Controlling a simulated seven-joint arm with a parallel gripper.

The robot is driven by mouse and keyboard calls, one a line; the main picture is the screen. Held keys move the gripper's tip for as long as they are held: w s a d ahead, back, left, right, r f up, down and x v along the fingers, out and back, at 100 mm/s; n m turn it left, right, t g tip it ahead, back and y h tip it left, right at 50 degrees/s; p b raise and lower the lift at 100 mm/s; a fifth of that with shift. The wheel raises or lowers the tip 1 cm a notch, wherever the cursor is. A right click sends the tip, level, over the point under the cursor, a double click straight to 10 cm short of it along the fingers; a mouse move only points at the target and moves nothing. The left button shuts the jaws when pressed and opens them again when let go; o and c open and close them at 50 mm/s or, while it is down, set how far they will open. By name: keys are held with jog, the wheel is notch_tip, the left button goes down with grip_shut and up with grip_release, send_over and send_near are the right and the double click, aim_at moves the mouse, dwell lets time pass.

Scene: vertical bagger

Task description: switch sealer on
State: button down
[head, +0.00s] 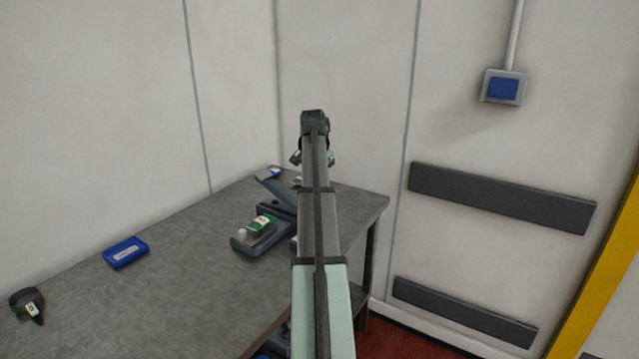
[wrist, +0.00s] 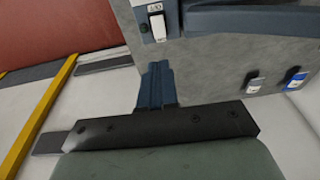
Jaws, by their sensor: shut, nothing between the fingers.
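The sealer (head: 243,243) is a dark blue machine with a raised lever (head: 272,190), standing on the grey table; my arm hides part of it in the head view. Its blue body (wrist: 250,22) also fills the top right of the wrist view. A white switch (wrist: 157,27) under an I/O label sits at the top of the wrist view; its position is too small to tell. My gripper (wrist: 154,75) has dark blue fingers, shut and empty, pointing at the switch with a visible gap in the picture. In the head view the fingers are mostly hidden by my arm.
The grey table (head: 180,280) carries a blue box (head: 125,252) and a dark, curved item with a white label (head: 30,305) at the left. A grey box with a blue face (head: 503,87) is on the wall, above dark rails (head: 500,198).

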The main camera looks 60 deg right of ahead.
jog(key=shift+d+r, duration=0.1)
jog(key=shift+d, duration=0.15)
jog(key=shift+s, duration=0.1)
dwell(0.3)
jog(key=f, duration=0.4)
jog(key=d+f, duration=0.1)
jog(key=f, duration=0.4)
jog(key=d+f, duration=0.1)
jog(key=f, duration=0.4)
